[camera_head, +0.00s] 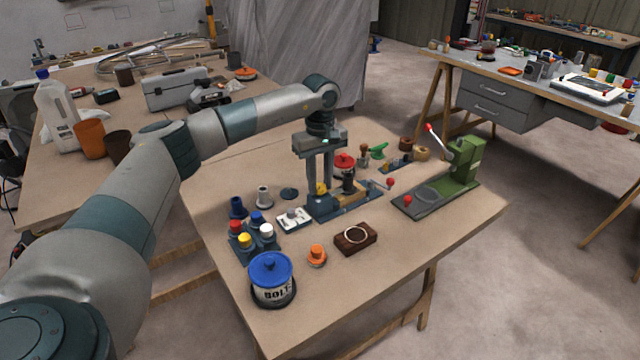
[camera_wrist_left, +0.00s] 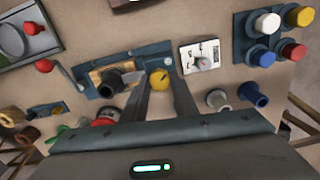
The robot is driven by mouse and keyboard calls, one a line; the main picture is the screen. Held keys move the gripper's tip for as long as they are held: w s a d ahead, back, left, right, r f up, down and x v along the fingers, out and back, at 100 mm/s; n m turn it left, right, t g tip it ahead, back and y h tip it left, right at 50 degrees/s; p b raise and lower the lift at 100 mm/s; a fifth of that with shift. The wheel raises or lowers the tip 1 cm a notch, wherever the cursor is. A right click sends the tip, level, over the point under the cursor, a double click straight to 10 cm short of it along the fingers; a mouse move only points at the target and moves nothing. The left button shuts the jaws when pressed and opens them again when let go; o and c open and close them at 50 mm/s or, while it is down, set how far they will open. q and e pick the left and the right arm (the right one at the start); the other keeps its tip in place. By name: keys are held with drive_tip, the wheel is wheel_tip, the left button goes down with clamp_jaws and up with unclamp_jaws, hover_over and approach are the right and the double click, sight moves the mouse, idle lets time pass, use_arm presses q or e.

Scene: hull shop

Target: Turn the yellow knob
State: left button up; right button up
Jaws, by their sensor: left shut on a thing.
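A yellow knob (camera_head: 321,188) sits on a blue-grey base plate (camera_head: 352,207) in the middle of the table. My left gripper (camera_head: 320,187) reaches down from above with its fingers on either side of this knob, shut on it. In the left wrist view the yellow knob (camera_wrist_left: 160,82) shows between the two fingertips (camera_wrist_left: 161,85). Another yellow cap (camera_head: 245,240) is on a block with red, blue and white caps, apart from the gripper. My right gripper is in neither view.
A black part with a brass-coloured block (camera_head: 347,190) stands close to the right of my fingers. A white switch plate (camera_head: 293,219) lies just left. A blue-lidded tin (camera_head: 271,278), an orange knob (camera_head: 316,254) and a wooden block (camera_head: 355,238) are in front. A green press (camera_head: 460,165) stands right.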

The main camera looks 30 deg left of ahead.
sight(320, 186)
use_arm(q)
drive_tip(key=shift+r+m, duration=0.15)
drive_tip(key=shift+m, duration=0.85)
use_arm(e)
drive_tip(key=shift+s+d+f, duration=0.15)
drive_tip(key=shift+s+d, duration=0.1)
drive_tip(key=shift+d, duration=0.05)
use_arm(q)
drive_tip(key=o, duration=1)
wheel_tip(320, 186, up, 17)
drive_tip(key=shift+r+b, duration=0.15)
drive_tip(key=shift+b, duration=0.85)
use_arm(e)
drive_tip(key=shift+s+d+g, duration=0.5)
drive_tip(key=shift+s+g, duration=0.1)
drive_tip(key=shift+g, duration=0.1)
